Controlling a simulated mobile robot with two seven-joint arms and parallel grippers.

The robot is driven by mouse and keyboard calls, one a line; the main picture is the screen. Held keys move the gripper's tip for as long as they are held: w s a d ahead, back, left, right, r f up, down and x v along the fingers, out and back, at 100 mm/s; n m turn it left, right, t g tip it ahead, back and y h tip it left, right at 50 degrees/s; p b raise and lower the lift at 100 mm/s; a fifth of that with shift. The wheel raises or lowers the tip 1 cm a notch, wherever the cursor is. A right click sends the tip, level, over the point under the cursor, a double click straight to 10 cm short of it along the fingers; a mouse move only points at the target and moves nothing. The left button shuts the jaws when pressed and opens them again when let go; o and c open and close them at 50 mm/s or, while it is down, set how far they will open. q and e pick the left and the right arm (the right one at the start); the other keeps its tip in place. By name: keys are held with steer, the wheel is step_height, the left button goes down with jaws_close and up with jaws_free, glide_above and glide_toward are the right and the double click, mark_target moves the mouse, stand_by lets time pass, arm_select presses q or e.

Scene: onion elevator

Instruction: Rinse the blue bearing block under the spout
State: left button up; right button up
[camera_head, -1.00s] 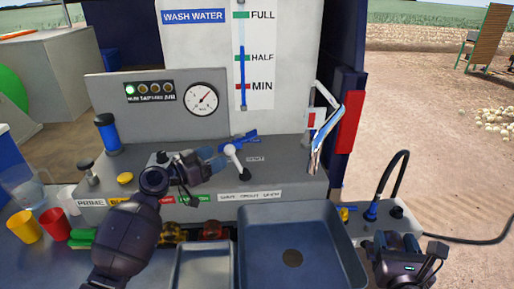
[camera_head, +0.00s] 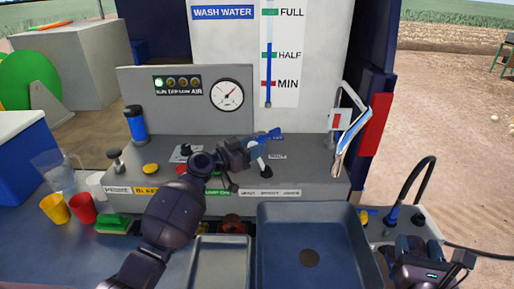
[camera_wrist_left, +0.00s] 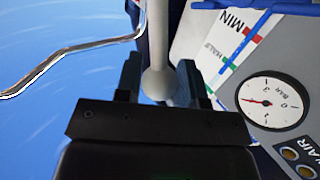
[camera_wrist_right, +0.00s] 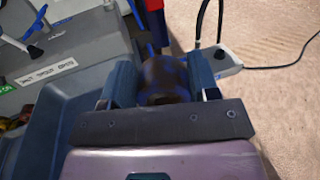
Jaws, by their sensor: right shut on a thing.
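The bearing block (camera_wrist_right: 165,78) is mostly brown, with bits of blue at its edges. My right gripper (camera_wrist_right: 165,88) is shut on it; in the head view this gripper (camera_head: 425,262) is at the lower right, beside the basin's right edge. The chrome spout (camera_head: 350,145) hangs behind the basin (camera_head: 300,235) at its right. My left gripper (camera_head: 255,153) is at the white lever on the console. In the left wrist view its fingers stand open on either side of the lever's pale ball knob (camera_wrist_left: 160,85).
A pressure gauge (camera_head: 227,95) and a level gauge (camera_head: 268,60) face me. Cups, a jug (camera_head: 60,172) and a green sponge (camera_head: 118,220) stand at left. A shallow tray (camera_head: 220,265) adjoins the basin. A black hose (camera_head: 425,180) rises at right.

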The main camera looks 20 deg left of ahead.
arm_select(q)
jaws_close()
arm_select(e)
steer(key=shift+r, duration=0.1)
arm_select(q)
steer(key=b, duration=0.2)
steer(key=shift+w+d+m+b, duration=0.1)
steer(key=shift+d+m+b, duration=0.2)
steer(key=shift+b, duration=0.1)
arm_select(e)
step_height(320, 180, down, 3)
steer(key=shift+f, duration=0.15)
arm_select(q)
steer(key=shift+d+r+g+y, duration=0.15)
steer(key=shift+r+g+y, duration=0.05)
steer(key=shift+g+y, duration=0.2)
steer(key=shift+d+r, duration=0.15)
arm_select(e)
steer(key=shift+r, duration=0.3)
arm_select(q)
steer(key=shift+w+d, duration=0.1)
steer(key=o, duration=0.6)
jaws_free()
